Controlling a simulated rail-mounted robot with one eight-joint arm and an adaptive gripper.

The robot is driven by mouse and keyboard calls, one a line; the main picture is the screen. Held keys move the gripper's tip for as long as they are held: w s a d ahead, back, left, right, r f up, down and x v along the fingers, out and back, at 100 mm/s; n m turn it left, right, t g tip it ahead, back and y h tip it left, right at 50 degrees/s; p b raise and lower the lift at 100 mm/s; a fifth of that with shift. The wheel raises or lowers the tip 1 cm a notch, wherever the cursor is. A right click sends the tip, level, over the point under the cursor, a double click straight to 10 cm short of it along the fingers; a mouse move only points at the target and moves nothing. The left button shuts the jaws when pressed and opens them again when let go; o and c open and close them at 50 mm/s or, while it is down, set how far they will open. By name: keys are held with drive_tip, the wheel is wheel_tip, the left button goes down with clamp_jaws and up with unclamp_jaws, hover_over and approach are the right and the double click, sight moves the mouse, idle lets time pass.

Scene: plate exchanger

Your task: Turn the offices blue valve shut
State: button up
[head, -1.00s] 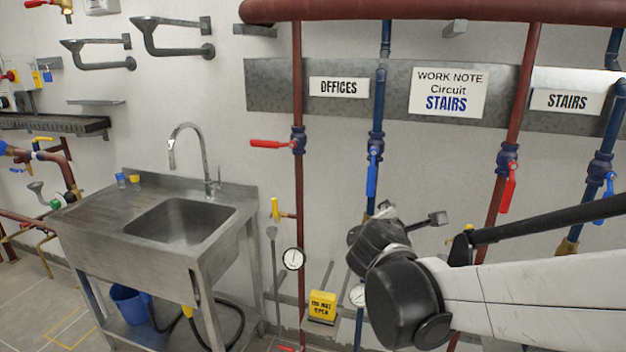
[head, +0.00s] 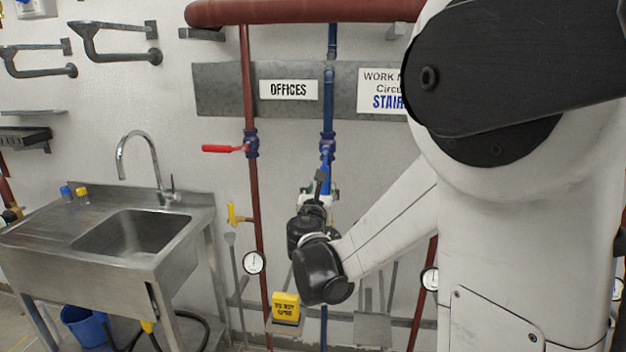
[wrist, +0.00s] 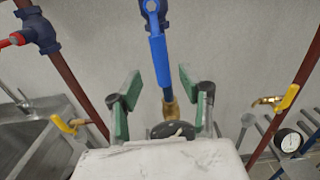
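The offices blue valve (head: 327,146) sits on the blue pipe right of the OFFICES sign (head: 289,90). Its blue lever (head: 325,172) hangs down along the pipe; in the wrist view the lever (wrist: 159,62) is at upper centre, pointing down. My gripper (head: 320,188) is at the lever's lower part in the head view, partly covering it. In the wrist view my gripper (wrist: 158,82) is open, one green-padded finger on each side of the lever's lower end, with gaps to both. Whether the fingertips reach the lever's depth is unclear.
The red pipe to the left carries a valve with a red lever (head: 222,149) pointing left. A yellow-handled tap (head: 232,214), a gauge (head: 254,263) and a yellow box (head: 286,308) are lower down. A steel sink (head: 130,233) stands left. My arm hides the right side.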

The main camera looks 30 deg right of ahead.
drive_tip(key=x, duration=0.7)
drive_tip(key=shift+w+d, duration=0.2)
drive_tip(key=shift+w, duration=0.05)
clamp_jaws()
